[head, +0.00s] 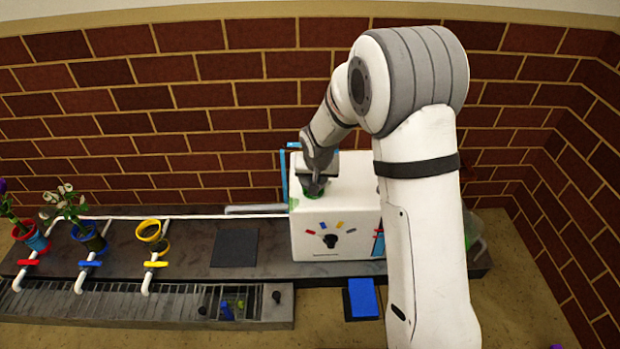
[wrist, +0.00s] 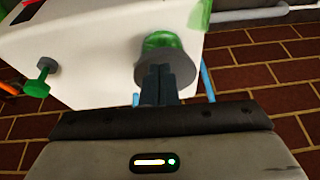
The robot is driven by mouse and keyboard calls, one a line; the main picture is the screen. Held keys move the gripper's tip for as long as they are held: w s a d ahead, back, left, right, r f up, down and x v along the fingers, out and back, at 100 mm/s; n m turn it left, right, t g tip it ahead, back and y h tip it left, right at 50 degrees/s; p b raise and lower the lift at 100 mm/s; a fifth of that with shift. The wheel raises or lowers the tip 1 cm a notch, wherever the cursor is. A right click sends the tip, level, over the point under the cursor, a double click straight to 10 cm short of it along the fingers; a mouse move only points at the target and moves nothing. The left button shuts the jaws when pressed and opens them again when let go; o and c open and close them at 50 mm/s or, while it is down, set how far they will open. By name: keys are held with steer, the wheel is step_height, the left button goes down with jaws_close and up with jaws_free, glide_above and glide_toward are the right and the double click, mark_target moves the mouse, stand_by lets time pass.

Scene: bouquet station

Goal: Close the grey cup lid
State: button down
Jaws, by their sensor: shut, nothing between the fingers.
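In the wrist view a grey disc (wrist: 176,74) with a green domed part (wrist: 163,46) is on the white box; I take the disc to be the grey cup lid. Whether it is open or closed is unclear. The jaws are shut and empty. In the wrist view their dark fingertips (wrist: 160,70) overlap the disc's lower edge; I cannot tell if they touch it. The fingers hide part of the disc.
The box front has a dark dial (head: 330,241) with coloured marks. Left on the dark counter are a dark square pad (head: 236,248), a yellow pot (head: 152,235) and two flower pots behind coloured valves. A blue pad (head: 362,298) is at the front. A brick wall stands behind.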

steer(key=shift+w, duration=0.1)
steer(key=shift+w+d+r, duration=0.1)
steer(key=shift+w+r, duration=0.05)
steer(key=shift+w, duration=0.45)
steer(key=shift+r+p, duration=0.4)
steer(key=shift+r, duration=0.05)
steer(key=s+r+p, duration=0.3)
steer(key=s+r, duration=0.2)
steer(key=s, duration=0.6)
steer(key=s+d+r+p, duration=0.35)
steer(key=r+p, duration=0.25)
steer(key=r, duration=0.3)
steer(key=s+d+r+h+p, duration=0.15)
steer(key=d+r+p, duration=0.3)
steer(key=r, duration=0.45)
steer(key=s+d+r+y+p, duration=0.1)
steer(key=s+d+r+p, duration=0.3)
steer(key=r+p, duration=0.3)
steer(key=s+d+r+p, duration=0.1)
steer(key=s+r+p, duration=0.5)
steer(key=r, duration=0.4)
steer(key=s+d+r+g+p, duration=0.1)
steer(key=s+d+r+p, duration=0.1)
steer(key=s+r+p, duration=0.4)
step_height(320, 180, up, 4)
steer(key=shift+s+d+g+p, duration=0.15)
steer(key=shift+g+p, duration=0.15)
steer(key=shift+p, duration=0.05)
